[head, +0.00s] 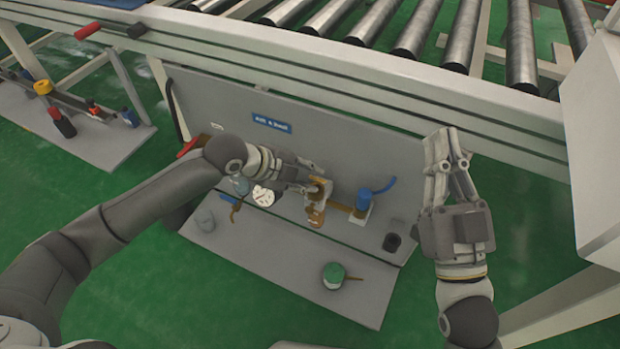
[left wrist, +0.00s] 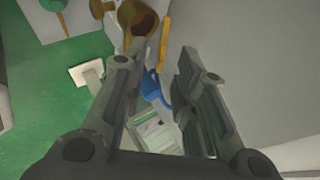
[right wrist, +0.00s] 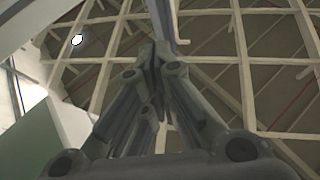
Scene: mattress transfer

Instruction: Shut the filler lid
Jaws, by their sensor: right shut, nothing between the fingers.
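The brass-brown filler (head: 316,215) stands on the grey bench below the upright panel, beside a beige block. A brown round piece, perhaps its lid (head: 321,187), shows just above it, right at my left gripper (head: 312,177). In the left wrist view, the brown round filler part (left wrist: 138,16) lies just beyond the left finger, and my left gripper (left wrist: 155,65) has its fingers apart with nothing clearly held. Whether a finger touches the brown part, and how far the lid stands open, I cannot tell. My right gripper (head: 445,145) is shut and empty, raised and pointing up, away from the filler.
A blue valve-like part (head: 364,199) with a blue handle stands right of the filler. A black cup (head: 392,242), a green-topped pot (head: 334,275) and a white dial (head: 263,196) are on the bench. A roller conveyor (head: 400,70) runs behind the panel.

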